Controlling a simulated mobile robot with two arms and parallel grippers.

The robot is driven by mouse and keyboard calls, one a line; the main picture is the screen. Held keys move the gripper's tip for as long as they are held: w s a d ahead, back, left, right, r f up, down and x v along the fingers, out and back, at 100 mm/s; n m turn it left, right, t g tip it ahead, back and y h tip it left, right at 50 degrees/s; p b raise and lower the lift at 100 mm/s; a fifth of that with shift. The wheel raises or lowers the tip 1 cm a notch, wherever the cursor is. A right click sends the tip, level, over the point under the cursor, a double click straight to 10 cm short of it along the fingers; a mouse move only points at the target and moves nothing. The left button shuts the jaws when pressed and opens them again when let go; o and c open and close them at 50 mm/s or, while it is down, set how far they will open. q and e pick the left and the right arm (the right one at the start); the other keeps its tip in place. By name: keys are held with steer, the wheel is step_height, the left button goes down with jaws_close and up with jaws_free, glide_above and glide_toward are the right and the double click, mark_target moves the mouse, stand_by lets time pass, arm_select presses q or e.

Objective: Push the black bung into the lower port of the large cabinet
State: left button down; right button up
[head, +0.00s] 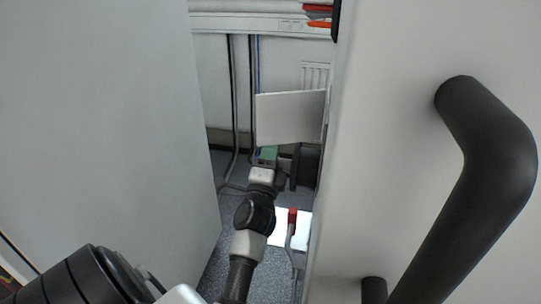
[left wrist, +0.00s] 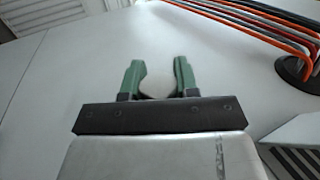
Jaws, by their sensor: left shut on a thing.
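The large white cabinet (head: 390,150) with a black bar handle fills the right of the head view. Its lower port cannot be made out. My left gripper (head: 267,154) is low in the gap beside this cabinet, at the far end of my arm. In the left wrist view its green fingers (left wrist: 158,78) are shut on a small rounded thing (left wrist: 158,88), which I take to be the bung, though it looks pale here. A white surface lies beyond the fingertips; whether they touch it cannot be told. My right gripper is not in view.
A tall grey-white panel (head: 100,120) bounds the gap on the left. A white plate (head: 290,117) stands out just above my left gripper. Dark cables (head: 234,105) run down the back wall.

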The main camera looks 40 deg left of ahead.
arm_select(q)
steer(key=shift+w+d+b, duration=0.3)
steer(key=shift+w+d, duration=0.1)
steer(key=shift+d, duration=0.3)
steer(key=shift+w+d+b, duration=0.35)
steer(key=shift+w+d, duration=0.05)
steer(key=shift+d, duration=0.35)
steer(key=shift+w+d+b, duration=0.3)
steer(key=shift+w+d, duration=0.1)
steer(key=shift+d, duration=0.3)
stand_by(1.9)
jaws_free()
stand_by(0.5)
steer(key=shift+s, duration=0.1)
steer(key=b, duration=0.5)
glide_toward(288, 170)
steer(key=shift+x, duration=1)
steer(key=shift+f, duration=0.1)
stand_by(0.4)
steer(key=p+x, duration=0.3)
steer(key=x, duration=0.2)
steer(key=shift+d+r, duration=0.1)
steer(key=shift+r, duration=0.1)
steer(key=shift+w+a, duration=0.35)
steer(key=shift+w, duration=0.05)
